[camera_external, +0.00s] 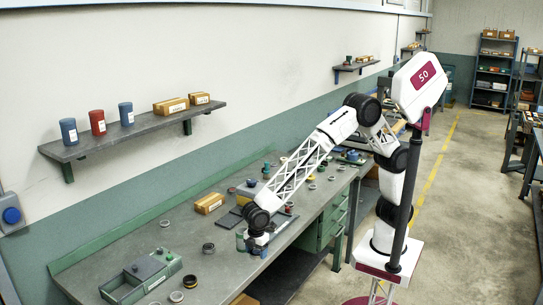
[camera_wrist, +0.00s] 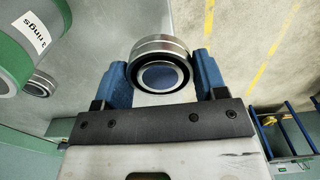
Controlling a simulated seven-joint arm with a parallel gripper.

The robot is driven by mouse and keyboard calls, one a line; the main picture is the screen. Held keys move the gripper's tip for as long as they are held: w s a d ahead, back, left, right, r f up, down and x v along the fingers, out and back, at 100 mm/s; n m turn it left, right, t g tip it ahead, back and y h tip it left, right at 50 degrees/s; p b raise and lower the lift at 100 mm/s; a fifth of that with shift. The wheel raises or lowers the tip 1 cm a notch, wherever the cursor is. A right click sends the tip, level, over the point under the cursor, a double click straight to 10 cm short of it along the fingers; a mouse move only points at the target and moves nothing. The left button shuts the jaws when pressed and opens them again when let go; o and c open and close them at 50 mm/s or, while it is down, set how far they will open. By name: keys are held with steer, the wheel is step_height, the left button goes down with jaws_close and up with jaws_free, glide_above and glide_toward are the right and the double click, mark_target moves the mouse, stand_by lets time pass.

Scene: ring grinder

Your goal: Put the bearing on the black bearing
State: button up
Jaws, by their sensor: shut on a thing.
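My gripper (camera_wrist: 160,82) has two blue fingers and is shut on a silver bearing (camera_wrist: 160,46) with a dark inner face, seen in the wrist view. In the external view my gripper (camera_external: 257,247) is low at the bench's front edge, and the bearing in it is too small to make out. A dark ring (camera_external: 208,248) lies flat on the bench to the left of my gripper, and another dark ring (camera_external: 190,281) lies nearer the front. I cannot tell which of these is the black bearing.
A green container labelled "rings" (camera_wrist: 20,45) stands close left of my gripper. The bench between the dark rings and my gripper is mostly clear.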

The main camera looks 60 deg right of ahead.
steer(key=shift+w, duration=0.15)
steer(key=w+a+r, duration=0.2)
steer(key=w, duration=0.4)
steer(key=w+a+r, duration=0.1)
steer(key=w+r, duration=0.1)
steer(key=w, duration=0.3)
step_height(320, 180, up, 4)
steer(key=m, duration=0.1)
glide_above(209, 247)
steer(key=shift+w+d+f, duration=0.1)
steer(key=shift+w, duration=0.05)
steer(key=shift+f, duration=0.15)
steer(key=shift+f, duration=3)
steer(key=shift+f, duration=1.9)
steer(key=shift+f, duration=0.15)
